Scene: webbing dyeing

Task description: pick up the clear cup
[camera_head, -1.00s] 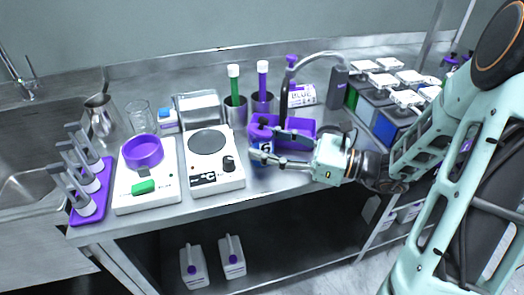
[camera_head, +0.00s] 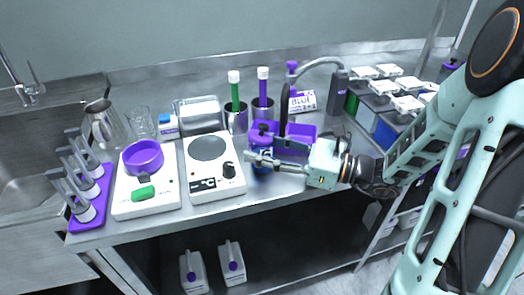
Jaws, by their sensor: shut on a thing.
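The clear cup (camera_head: 140,123) stands upright at the back left of the steel counter, between the metal pitcher and a small blue-capped white bottle. My gripper (camera_head: 264,158) is far to its right, near the counter's middle front. It is shut on a blue jar with a purple lid (camera_head: 262,136). One finger crosses the jar's front and hides part of it. I cannot tell whether the jar is touching the counter.
A metal pitcher (camera_head: 102,125) is left of the cup. A white scale (camera_head: 162,199) with a purple dish (camera_head: 143,157) and a hot plate (camera_head: 230,181) stand in front. A purple tray (camera_head: 301,131) is behind my gripper. Lidded tanks (camera_head: 385,130) fill the right.

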